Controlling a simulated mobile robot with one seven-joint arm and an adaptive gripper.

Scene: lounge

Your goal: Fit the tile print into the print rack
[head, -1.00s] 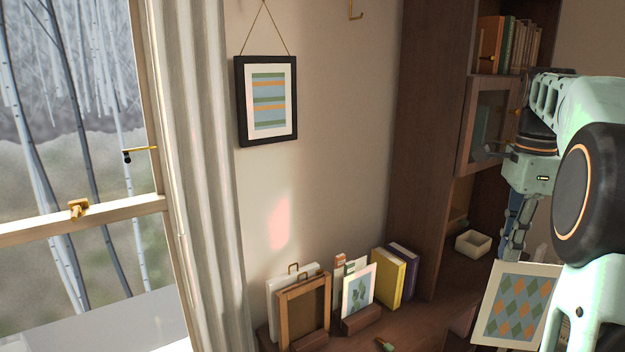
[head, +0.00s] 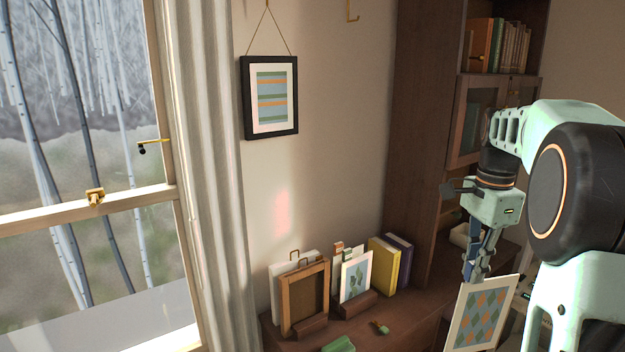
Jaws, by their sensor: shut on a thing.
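The tile print (head: 480,318), a pale-bordered sheet with blue, orange and green diamonds, hangs tilted at the lower right. My gripper (head: 475,273) is shut on its upper edge and holds it in the air, in front of and right of the dresser top. Wooden blocks stand on the dresser: one (head: 357,304) holds a plant print (head: 355,277), and another (head: 311,328) stands at the foot of a brown frame (head: 304,297). I cannot tell which is the print rack. The print is apart from both blocks.
Yellow (head: 384,265) and purple (head: 400,257) books stand behind the plant print. A small green-ended object (head: 380,328) and a green item (head: 338,344) lie on the dresser top (head: 405,313). A tall cabinet (head: 415,140) rises behind. A striped picture (head: 270,97) hangs on the wall.

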